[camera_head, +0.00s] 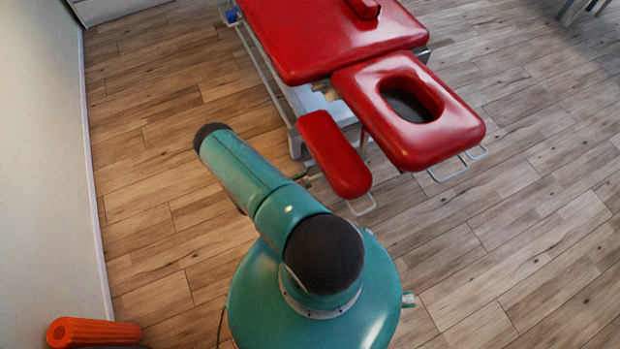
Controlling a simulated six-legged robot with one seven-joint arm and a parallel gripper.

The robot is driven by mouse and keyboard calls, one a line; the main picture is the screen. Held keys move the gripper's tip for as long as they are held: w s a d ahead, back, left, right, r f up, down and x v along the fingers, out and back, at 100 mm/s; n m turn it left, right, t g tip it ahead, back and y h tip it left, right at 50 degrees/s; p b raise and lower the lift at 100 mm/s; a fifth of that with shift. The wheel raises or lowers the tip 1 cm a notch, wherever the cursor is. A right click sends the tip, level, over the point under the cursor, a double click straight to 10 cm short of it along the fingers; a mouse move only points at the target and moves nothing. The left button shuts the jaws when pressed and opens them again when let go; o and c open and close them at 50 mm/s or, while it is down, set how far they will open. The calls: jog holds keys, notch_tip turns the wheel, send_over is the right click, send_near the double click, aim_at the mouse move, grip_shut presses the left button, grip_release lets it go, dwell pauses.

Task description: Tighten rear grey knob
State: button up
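A red padded treatment table (320,38) stands at the top of the head view. Its headrest (455,122) has an oval face opening, and a red armrest pad (333,155) hangs lower at its near left side. No grey knob can be made out; any knob under the table is hidden or too small to tell. My teal arm rises in the middle of the view, pointing up and left, apart in the picture from the red pads. My gripper does not show.
A white wall (45,150) runs along the left. An orange foam roller (95,332) lies at the bottom left. The table has a pale metal frame (262,75) and wire handles (450,172) under the headrest. Wooden floor (520,250) is clear at right and between wall and table.

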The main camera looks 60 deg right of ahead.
aim_at(310, 178)
jog(key=shift+x, duration=1.75)
jog(key=shift+c, duration=0.5)
grip_shut()
